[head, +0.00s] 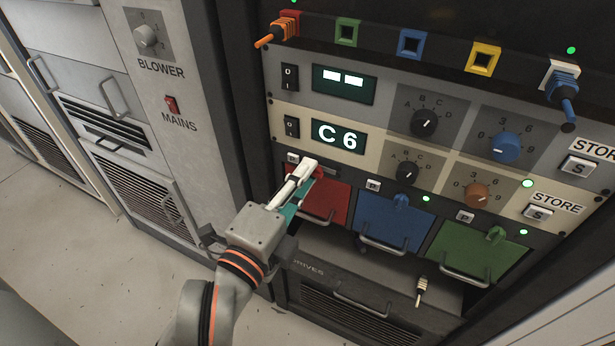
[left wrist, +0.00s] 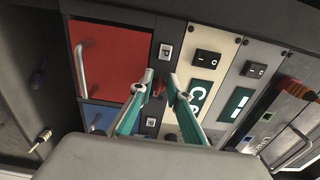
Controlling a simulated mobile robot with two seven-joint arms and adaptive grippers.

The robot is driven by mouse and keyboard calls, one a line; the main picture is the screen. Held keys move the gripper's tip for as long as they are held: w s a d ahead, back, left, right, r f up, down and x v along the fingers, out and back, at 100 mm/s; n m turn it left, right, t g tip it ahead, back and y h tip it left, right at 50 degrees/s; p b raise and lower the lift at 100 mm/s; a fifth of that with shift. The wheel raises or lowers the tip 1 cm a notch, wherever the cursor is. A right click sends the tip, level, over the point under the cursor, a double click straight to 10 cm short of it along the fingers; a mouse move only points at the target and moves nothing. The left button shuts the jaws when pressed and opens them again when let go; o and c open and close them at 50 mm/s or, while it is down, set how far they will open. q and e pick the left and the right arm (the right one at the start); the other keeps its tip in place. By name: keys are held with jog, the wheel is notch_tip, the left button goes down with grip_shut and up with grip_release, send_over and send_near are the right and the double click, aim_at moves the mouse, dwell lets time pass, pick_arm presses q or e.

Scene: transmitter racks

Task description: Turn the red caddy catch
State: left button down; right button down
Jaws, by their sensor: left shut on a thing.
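The red caddy (head: 328,206) is the leftmost of three caddies in the lower rack, with a metal handle on its front. Its red catch (head: 320,172) sits at the caddy's top edge, partly hidden behind my fingers. In the left wrist view the red catch (left wrist: 158,88) shows between my fingertips, beside the red caddy (left wrist: 108,50). My left gripper (head: 309,171) is shut on the red catch; it also shows in the left wrist view (left wrist: 160,80). My right gripper is in neither view.
The blue caddy (head: 392,222) and green caddy (head: 478,252) stand to the right, each with its own catch and handle. Knobs and a display (head: 338,137) reading C6 are above. The left floor is clear.

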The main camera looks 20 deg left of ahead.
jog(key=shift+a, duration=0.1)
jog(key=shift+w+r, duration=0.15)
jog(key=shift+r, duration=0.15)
pick_arm(q)
jog(key=c, duration=2)
grip_release()
jog(key=shift+c, duration=0.2)
jog(key=shift+o, duration=0.6)
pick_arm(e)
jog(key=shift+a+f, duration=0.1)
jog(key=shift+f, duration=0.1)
